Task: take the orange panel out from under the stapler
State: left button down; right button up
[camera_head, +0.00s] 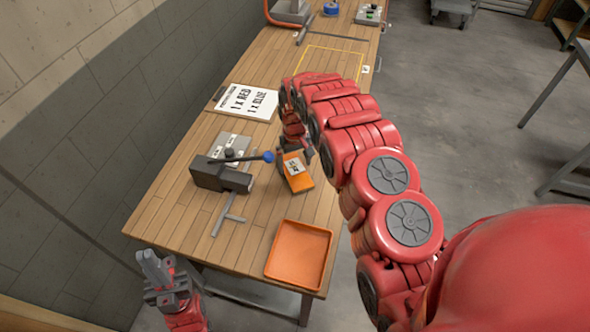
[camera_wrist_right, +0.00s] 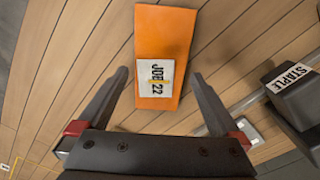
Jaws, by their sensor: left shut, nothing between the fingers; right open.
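The orange panel (camera_head: 297,173) lies flat on the table, with a white JOB 22 label; it also shows in the right wrist view (camera_wrist_right: 166,35). It lies to the right of the dark stapler (camera_head: 207,174), apart from it and not under it. The stapler has a lever with a blue knob; a dark block with a STAPLE label (camera_wrist_right: 298,100) shows at the right of the wrist view. My right gripper (camera_wrist_right: 160,75) is open, its fingers on either side of the panel's near end; contact cannot be told. My left gripper (camera_head: 152,254) is shut and empty, off the table's near left corner.
An empty orange tray (camera_head: 298,280) stands at the table's near right corner. A grey T-shaped bar (camera_head: 228,217) lies between stapler and tray. A white sign (camera_head: 246,101) lies behind the stapler. The wall runs along the left; the table's right edge is close to my right arm.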

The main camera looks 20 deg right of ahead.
jog(key=shift+s+f, duration=0.1)
jog(key=shift+f, duration=1.1)
jog(key=c, duration=1.3)
jog(key=shift+r, duration=0.15)
